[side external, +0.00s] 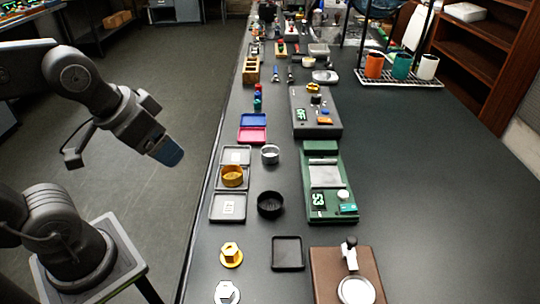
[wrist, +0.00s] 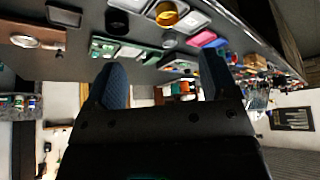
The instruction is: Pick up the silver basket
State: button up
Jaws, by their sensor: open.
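The silver basket (side external: 270,154) is a small round metal cup. It stands on the black bench, right of the grey trays and left of the green scale, in the side external view. A gold basket (side external: 233,176) sits in a grey tray to its lower left, and a black basket (side external: 270,204) stands below it. The gold basket (wrist: 167,13) and the black basket (wrist: 117,20) also show at the top of the wrist view. My gripper (side external: 167,151) is off the bench's left edge, apart from all baskets. Its blue fingers (wrist: 162,62) are spread and empty in the wrist view.
The green scale (side external: 327,180) and a grey device (side external: 315,112) stand to the right of the silver basket. Gold and silver hex-topped pieces stand at the near end.

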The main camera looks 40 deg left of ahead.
dwell(0.3)
jog(key=g, duration=0.6)
send_over(270, 151)
jog(key=s+d, duration=0.2)
notch_tip(270, 151, down, 4)
jog(key=f, duration=1.3)
jog(key=shift+w+a+f, duration=0.25)
jog(key=shift+f, duration=0.05)
jog(key=shift+c, duration=0.3)
jog(key=c, duration=0.9)
jog(key=shift+r, duration=0.1)
jog(key=shift+c, duration=0.2)
